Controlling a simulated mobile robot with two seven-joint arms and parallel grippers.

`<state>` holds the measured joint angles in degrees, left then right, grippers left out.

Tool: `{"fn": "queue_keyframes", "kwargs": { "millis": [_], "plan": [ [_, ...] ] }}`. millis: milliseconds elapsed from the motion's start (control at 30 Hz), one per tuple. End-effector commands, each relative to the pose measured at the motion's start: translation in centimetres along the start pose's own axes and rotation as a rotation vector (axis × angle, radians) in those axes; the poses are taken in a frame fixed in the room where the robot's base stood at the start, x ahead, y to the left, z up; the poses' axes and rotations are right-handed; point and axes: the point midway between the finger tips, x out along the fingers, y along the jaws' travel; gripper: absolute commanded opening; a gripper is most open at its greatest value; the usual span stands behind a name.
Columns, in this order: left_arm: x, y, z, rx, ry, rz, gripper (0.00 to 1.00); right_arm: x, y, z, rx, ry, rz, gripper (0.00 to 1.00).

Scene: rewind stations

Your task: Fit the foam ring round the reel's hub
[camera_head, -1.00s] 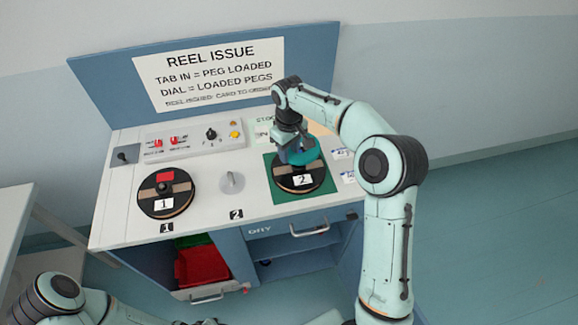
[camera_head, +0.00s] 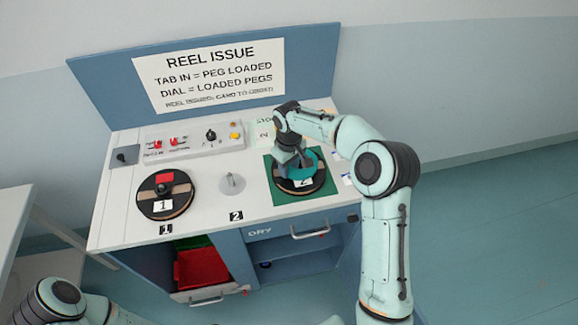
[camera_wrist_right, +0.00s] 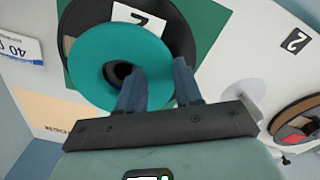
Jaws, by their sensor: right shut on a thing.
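The teal foam ring (camera_head: 313,163) is in my right gripper (camera_head: 300,164), over reel 2 (camera_head: 318,184), a black-rimmed disc with a white "2" label on a green mat (camera_head: 283,196). In the right wrist view the ring (camera_wrist_right: 90,65) covers much of the reel (camera_wrist_right: 78,17). The right gripper (camera_wrist_right: 158,68) is shut on the ring's wall, one finger at the hole and the other at the outer edge. A dark round shape, seemingly the hub (camera_wrist_right: 121,72), shows through the hole. I cannot tell whether the ring touches the reel face. My left gripper is out of view.
Reel 1 (camera_head: 166,194), with a red patch, lies at the left of the white bench top. A grey dial (camera_head: 232,183) stands between the reels. A switch panel (camera_head: 194,141) is behind. A red bin (camera_head: 203,268) sits in the open cabinet below.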

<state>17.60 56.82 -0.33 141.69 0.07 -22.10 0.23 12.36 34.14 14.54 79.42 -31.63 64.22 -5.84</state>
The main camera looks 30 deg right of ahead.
Motion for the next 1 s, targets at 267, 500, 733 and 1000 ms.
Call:
{"fn": "queue_keyframes", "kwargs": {
  "millis": [267,500,733,1000],
  "plan": [
    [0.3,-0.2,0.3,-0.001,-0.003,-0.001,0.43,1.5,-0.2,0.2,-0.001,-0.009,-0.005,0.01],
    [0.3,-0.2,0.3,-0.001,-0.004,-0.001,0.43,1.8,-0.1,0.4,0.001,-0.014,-0.005,0.60],
    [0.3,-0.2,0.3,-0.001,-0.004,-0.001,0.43,1.7,0.2,0.5,0.002,-0.015,-0.002,0.60],
    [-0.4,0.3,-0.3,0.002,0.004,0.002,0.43,-2.8,0.2,0.2,0.002,-0.007,0.002,0.60]
  ]
}}
